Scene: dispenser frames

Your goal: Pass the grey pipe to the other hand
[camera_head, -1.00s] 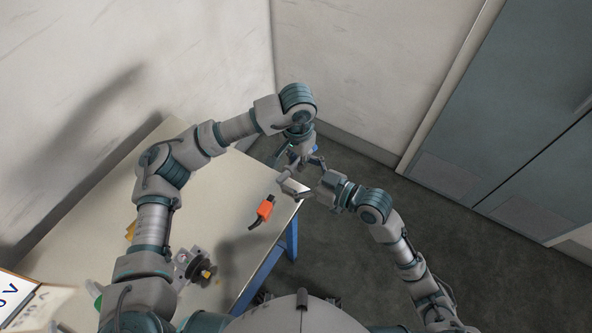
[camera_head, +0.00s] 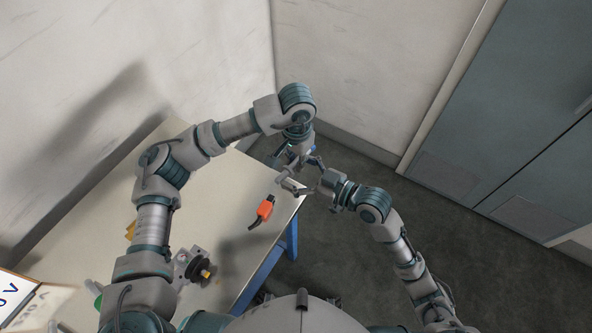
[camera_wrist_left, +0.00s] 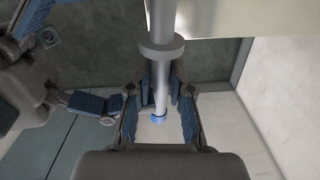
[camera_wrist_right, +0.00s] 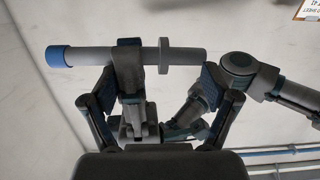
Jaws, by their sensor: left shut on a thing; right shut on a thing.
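The grey pipe (camera_wrist_left: 161,70), with a collar and a blue end, runs down from the top of the left wrist view. In the right wrist view the pipe (camera_wrist_right: 100,57) lies crosswise, blue end at the left, collar right of the middle. My left gripper (camera_wrist_left: 160,112) is shut on it near the blue end. My right gripper (camera_wrist_right: 160,88) is at the pipe from the other side, shut on it, its fingers well apart; their exact contact is hard to see. In the head view the two grippers (camera_head: 299,157) (camera_head: 308,182) meet beyond the table corner and mostly hide the pipe.
An orange-and-black tool (camera_head: 264,210) lies on the pale table (camera_head: 235,190) near its right edge. A grey and black device (camera_head: 195,268) stands closer to me. Walls are behind the table, grey cabinets (camera_head: 510,130) at the right. The floor between is clear.

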